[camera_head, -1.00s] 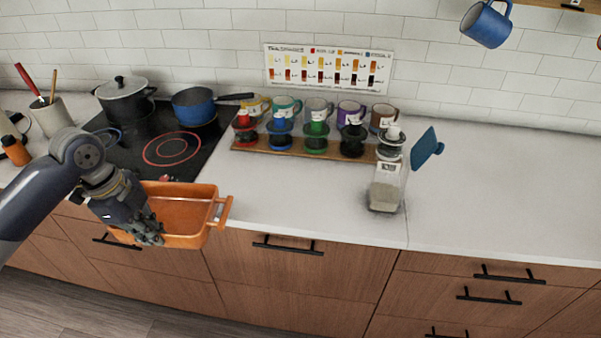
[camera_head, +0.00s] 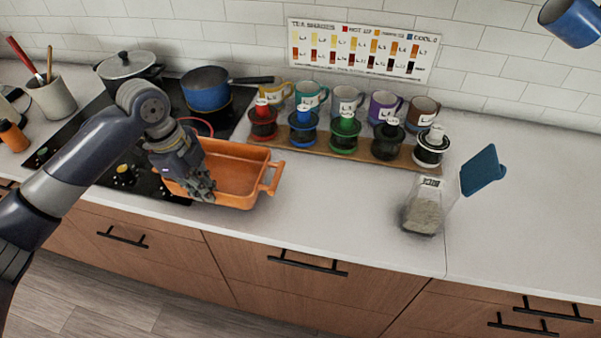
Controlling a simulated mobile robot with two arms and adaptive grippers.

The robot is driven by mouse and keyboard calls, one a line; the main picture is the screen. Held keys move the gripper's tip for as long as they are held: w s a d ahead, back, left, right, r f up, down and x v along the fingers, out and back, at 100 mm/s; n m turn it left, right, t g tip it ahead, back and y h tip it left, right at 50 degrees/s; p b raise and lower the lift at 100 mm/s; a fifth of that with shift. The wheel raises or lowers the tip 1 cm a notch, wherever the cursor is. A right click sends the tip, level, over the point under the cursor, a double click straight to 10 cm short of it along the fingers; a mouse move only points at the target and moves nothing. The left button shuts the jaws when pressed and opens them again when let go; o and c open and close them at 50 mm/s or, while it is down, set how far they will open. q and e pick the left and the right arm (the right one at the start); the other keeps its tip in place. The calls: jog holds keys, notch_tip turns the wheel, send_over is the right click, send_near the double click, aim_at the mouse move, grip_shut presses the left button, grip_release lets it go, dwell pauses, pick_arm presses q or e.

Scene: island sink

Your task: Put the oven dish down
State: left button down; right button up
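The orange oven dish (camera_head: 236,172) is at the left of the head view, level and upright, a rectangular tray with a loop handle at its right end. It is over the counter's front part, with its left end overlapping the black cooktop. I cannot tell whether its underside touches the counter. My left gripper (camera_head: 203,187) is at the dish's left end and appears shut on it there. The fingers hide that end and its handle. My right gripper is not in view.
The cooktop (camera_head: 68,155) holds a lidded pot (camera_head: 128,70) and a blue pan (camera_head: 206,90). A wooden rack (camera_head: 385,153) with several coloured drippers stands behind the dish. The white counter (camera_head: 335,203) between dish and jar is clear.

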aim_at(272, 183)
pick_arm(q)
jog(key=d+p, duration=0.3)
jog(key=d, duration=0.7)
jog(key=shift+w+d+r, duration=0.1)
jog(key=shift+d+r, duration=0.05)
jog(key=shift+d, duration=0.2)
jog(key=d, duration=0.3)
jog(key=d+f+p, duration=0.1)
jog(key=shift+w+d, duration=0.15)
jog(key=shift+w, duration=0.25)
jog(key=shift+f, duration=0.25)
notch_tip(272, 183, down, 2)
jog(key=shift+f+p, duration=0.1)
jog(key=shift+p, duration=0.7)
jog(key=shift+f, duration=0.5)
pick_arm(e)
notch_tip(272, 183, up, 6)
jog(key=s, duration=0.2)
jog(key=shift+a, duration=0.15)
pick_arm(q)
jog(key=c, duration=1.8)
grip_release()
jog(key=shift+s+f, duration=0.1)
jog(key=shift+s, duration=0.05)
